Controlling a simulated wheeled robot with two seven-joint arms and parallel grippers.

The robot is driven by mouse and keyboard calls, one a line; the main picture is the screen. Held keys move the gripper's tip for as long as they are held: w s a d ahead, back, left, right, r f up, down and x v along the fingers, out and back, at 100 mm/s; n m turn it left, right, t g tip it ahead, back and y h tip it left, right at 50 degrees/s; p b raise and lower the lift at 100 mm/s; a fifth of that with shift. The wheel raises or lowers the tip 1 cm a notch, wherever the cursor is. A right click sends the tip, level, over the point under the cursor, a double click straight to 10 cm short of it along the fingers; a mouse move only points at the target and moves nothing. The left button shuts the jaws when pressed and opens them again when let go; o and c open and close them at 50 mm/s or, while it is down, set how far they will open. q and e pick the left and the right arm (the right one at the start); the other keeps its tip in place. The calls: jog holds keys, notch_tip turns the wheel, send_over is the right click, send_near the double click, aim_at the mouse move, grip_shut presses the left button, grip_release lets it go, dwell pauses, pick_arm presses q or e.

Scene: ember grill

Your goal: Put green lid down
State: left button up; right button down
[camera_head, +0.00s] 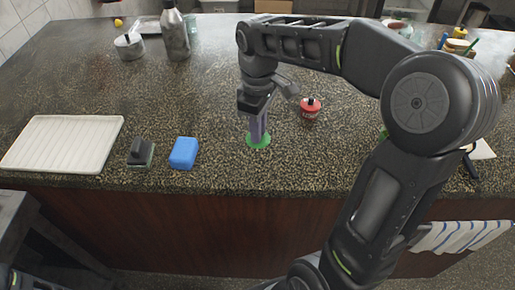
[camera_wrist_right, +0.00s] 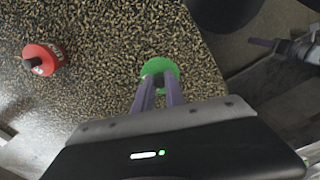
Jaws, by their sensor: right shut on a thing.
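The green lid (camera_head: 259,140) is a small round disc at or just above the speckled counter, near its front edge. My right gripper (camera_head: 258,133) points down over it, with its purple fingers shut on the lid. In the right wrist view the green lid (camera_wrist_right: 160,70) shows at the tips of the purple fingers (camera_wrist_right: 158,88). I cannot tell whether the lid touches the counter.
A red container (camera_head: 310,108) with a dark knob stands right of the gripper. A blue sponge (camera_head: 184,152), a dark brush-like block (camera_head: 141,152) and a white ribbed tray (camera_head: 66,143) lie to the left. A metal bottle (camera_head: 175,35) and pot (camera_head: 129,46) stand behind.

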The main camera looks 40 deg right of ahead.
jog(key=shift+f, duration=1.4)
jog(key=shift+f, duration=0.1)
jog(key=shift+f+p, duration=0.3)
jog(key=shift+f, duration=1.5)
jog(key=shift+f, duration=0.1)
jog(key=c, duration=1.4)
grip_release()
notch_tip(320, 180, up, 12)
jog(key=shift+r+b, duration=0.15)
jog(key=shift+b, duration=0.2)
